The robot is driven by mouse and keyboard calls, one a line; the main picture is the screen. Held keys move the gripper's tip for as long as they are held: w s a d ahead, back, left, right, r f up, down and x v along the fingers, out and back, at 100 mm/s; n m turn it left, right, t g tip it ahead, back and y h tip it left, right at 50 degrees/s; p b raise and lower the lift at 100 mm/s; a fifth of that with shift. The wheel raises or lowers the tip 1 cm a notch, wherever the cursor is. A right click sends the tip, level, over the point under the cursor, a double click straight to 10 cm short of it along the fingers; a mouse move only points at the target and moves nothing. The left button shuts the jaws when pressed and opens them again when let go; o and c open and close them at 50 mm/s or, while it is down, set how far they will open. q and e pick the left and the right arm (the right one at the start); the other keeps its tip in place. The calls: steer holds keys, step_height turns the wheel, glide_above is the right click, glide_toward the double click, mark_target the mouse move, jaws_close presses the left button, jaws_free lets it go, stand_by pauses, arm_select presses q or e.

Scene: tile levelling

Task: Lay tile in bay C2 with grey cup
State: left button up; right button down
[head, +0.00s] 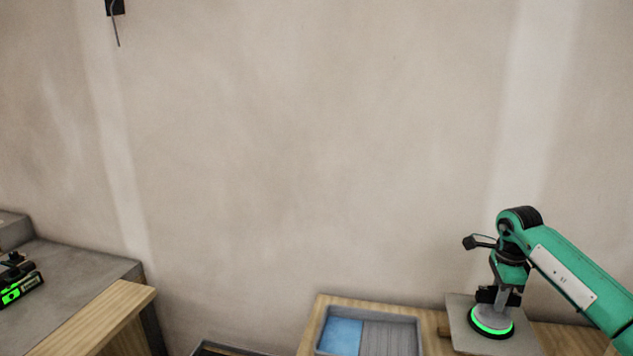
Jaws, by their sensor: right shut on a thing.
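My right gripper (499,296) is at the lower right, pointing down and shut on the upper part of the grey cup (492,318). The cup is a grey suction cup with a bright green ring and a dark rim. It is upright against the top of a flat grey tile (461,335). I cannot tell whether the tile rests on the wooden bench or is held just above it. My left gripper is out of view. I cannot make out bay C2 in this view.
A grey tray (419,338) with a blue section and a ribbed section sits on the wooden bench (317,312), left of the tile. A black and green device (20,291) stands on a grey surface (70,270) at far left, with a wooden board (105,312) along its edge. A plain wall rises behind.

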steer(key=shift+r, duration=0.4)
steer(key=s+a, duration=0.8)
steer(key=s, duration=0.4)
steer(key=s+a, duration=0.9)
steer(key=s, duration=0.3)
stand_by(0.4)
steer(key=shift+f+b, duration=0.25)
steer(key=shift+b, duration=0.2)
steer(key=shift+w+f+b, duration=0.1)
steer(key=shift+f+b, duration=2.05)
steer(key=shift+b, duration=0.25)
